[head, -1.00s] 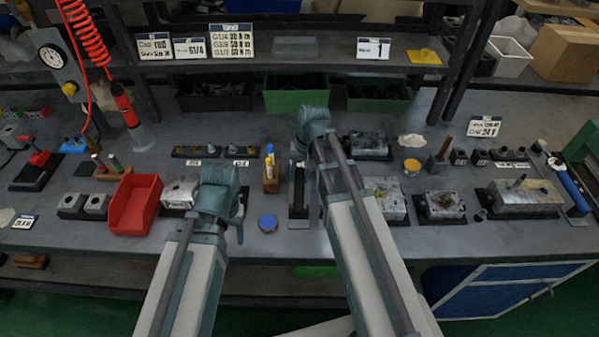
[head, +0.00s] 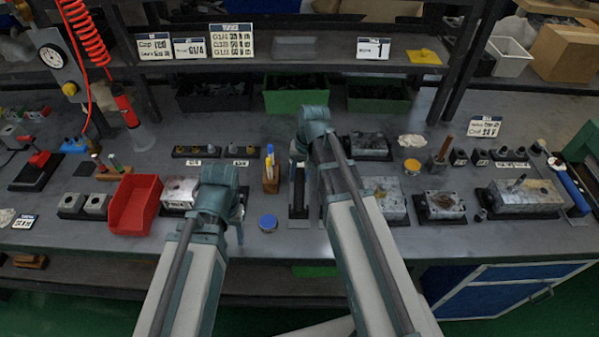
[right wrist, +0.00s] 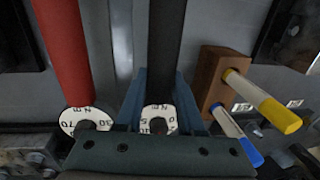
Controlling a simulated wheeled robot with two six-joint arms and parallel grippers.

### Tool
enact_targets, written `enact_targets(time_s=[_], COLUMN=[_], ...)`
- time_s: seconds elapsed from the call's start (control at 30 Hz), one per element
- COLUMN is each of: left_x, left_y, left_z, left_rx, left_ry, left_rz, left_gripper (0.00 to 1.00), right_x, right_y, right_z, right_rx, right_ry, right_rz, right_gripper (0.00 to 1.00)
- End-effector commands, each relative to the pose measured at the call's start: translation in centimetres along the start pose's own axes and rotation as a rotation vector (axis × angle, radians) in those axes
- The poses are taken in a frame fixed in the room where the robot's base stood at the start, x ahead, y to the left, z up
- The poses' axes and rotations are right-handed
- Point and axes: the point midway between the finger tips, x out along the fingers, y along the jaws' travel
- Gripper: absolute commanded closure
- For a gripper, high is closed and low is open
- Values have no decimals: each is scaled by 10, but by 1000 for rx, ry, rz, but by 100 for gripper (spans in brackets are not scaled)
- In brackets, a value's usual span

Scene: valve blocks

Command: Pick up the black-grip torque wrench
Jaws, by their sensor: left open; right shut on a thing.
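The black-grip torque wrench (right wrist: 166,45) runs up the middle of the right wrist view, its white dial (right wrist: 158,119) close to my wrist. My right gripper (right wrist: 162,88) is shut on it, one blue finger on each side.
A wooden block (right wrist: 212,80) with blue and yellow markers stands close to the black-grip wrench; the head view shows it too (head: 271,178). A blue-lidded tin (head: 268,222) sits between my arms. A red bin (head: 135,205) is at left. Metal valve blocks (head: 440,205) stand at right.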

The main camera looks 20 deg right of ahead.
Motion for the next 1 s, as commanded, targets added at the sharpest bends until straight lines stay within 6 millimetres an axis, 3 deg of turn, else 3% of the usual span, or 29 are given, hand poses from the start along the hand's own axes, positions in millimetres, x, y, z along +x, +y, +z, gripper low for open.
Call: enact_targets(time_s=[0.47, 1.0], left_x=[-11, -82], left_y=[-1, -8], left_z=[1, 5], left_rx=[0, 0], left_ry=[0, 0], left_rz=[0, 0], left_gripper=[42, 42], right_x=[-11, -82], right_y=[-2, -13], right_z=[0, 0], right_rx=[1, 0], right_ry=[0, 0], right_rz=[0, 0], right_gripper=[100, 100])
